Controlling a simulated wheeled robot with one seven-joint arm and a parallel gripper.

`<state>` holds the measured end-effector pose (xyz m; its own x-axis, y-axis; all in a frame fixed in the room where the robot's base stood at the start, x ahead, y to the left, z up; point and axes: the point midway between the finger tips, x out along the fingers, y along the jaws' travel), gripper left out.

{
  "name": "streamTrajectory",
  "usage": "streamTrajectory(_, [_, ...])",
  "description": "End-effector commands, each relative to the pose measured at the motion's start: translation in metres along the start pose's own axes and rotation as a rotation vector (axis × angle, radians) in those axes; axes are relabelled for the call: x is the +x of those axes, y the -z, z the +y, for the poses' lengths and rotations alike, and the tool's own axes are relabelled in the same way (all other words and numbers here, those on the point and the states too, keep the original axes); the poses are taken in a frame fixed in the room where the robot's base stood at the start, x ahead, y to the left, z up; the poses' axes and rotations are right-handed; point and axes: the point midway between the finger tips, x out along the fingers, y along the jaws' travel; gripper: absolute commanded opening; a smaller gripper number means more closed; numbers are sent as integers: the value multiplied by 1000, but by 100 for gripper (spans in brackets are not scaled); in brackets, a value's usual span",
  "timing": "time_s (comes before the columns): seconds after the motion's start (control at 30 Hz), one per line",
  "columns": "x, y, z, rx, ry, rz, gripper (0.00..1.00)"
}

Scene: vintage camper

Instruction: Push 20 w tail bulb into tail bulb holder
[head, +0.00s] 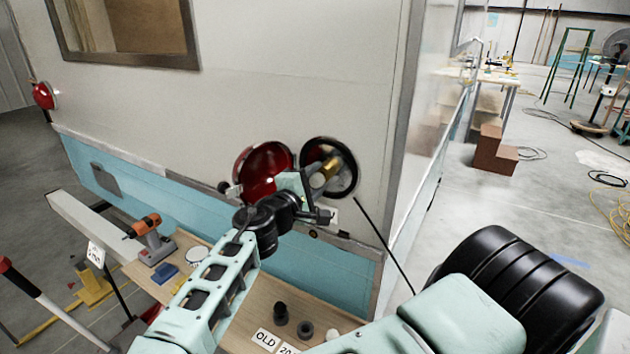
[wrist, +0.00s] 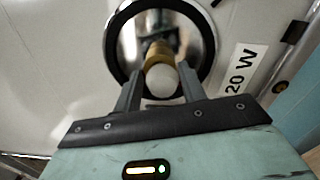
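The tail bulb (head: 331,166) has a brass base and a white rounded end. In the wrist view the bulb (wrist: 161,80) points its white end toward me, with its brass base toward the middle of the round tail bulb holder (wrist: 117,38). The holder (head: 350,186) has a black rim and a shiny bowl on the camper wall. My gripper (wrist: 160,72) has one finger on each side of the bulb, with narrow gaps showing, so it looks open around it. The seat of the brass base is hidden, and I cannot tell how deep it sits.
A red lamp lens (head: 262,170) hangs open left of the holder. A "20 W" label (wrist: 240,70) is beside the holder on the wall. Below, a wooden board (head: 232,312) carries an orange drill (head: 150,235) and small dark cups (head: 281,314). Open floor lies right of the camper.

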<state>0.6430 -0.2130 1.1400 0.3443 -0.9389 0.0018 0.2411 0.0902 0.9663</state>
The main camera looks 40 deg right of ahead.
Motion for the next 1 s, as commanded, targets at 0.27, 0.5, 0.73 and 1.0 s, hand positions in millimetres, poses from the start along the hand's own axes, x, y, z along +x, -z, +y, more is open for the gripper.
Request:
streamTrajectory(0.27, [0, 0, 0, 0, 0, 0, 56])
streamTrajectory(0.5, [-16, 2, -2, 1, 0, 4, 56])
streamTrajectory(0.73, [-66, 2, -4, 1, 0, 8, 56])
streamTrajectory(1.0, [-129, 2, -3, 2, 1, 7, 56])
